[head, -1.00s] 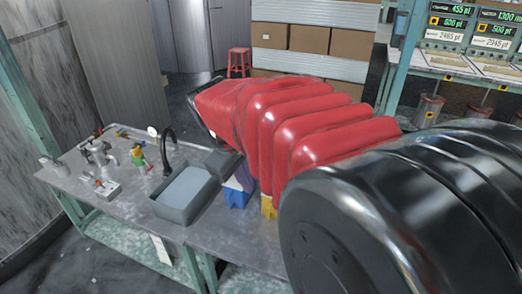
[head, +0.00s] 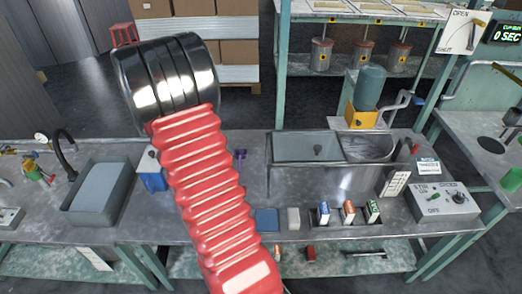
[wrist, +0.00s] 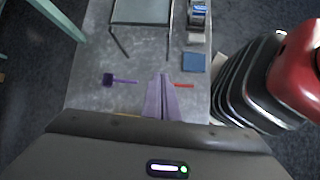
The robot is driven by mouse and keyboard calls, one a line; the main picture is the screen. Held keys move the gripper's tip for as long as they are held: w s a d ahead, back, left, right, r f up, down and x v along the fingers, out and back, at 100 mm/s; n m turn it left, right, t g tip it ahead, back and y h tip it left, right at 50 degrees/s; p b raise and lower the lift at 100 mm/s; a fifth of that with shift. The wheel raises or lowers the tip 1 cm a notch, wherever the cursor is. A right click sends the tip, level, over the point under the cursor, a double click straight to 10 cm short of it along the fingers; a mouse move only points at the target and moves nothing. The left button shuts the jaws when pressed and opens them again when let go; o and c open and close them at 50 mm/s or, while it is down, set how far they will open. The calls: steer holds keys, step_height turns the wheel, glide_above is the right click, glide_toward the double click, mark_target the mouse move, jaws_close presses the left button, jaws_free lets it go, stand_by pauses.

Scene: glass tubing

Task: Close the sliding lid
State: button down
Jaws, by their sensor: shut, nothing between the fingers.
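A grey metal tank (head: 325,178) sits in the middle of the bench in the head view. A flat grey lid panel (head: 292,147) with a dark knob (head: 317,150) covers its left part; the right part (head: 368,148) looks uncovered. In the wrist view, part of the tank or its lid (wrist: 140,12) shows at the top edge. My gripper (wrist: 160,80) is shut and empty above the bench, apart from the tank. In the head view my gripper does not show; my red arm and its black joint cover that part of the bench.
A purple tool (wrist: 112,80), a red stick (wrist: 184,86) and a blue block (wrist: 194,62) lie around my gripper. A control box (head: 442,202) stands right of the tank, a grey basin (head: 97,195) far left. Small labelled blocks (head: 348,211) stand in front of the tank.

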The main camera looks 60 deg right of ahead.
steer(key=s+d+f+g, duration=0.2)
steer(key=d+f, duration=0.2)
steer(key=d, duration=0.2)
steer(key=shift+s+d+n, duration=0.2)
steer(key=shift+d+n, duration=0.15)
steer(key=shift+n, duration=0.05)
steer(key=shift+f, duration=0.1)
steer(key=s+r+x, duration=0.2)
steer(key=x, duration=1)
steer(key=shift+s+d+f, duration=0.2)
steer(key=shift+d+f, duration=0.05)
steer(key=shift+d, duration=0.25)
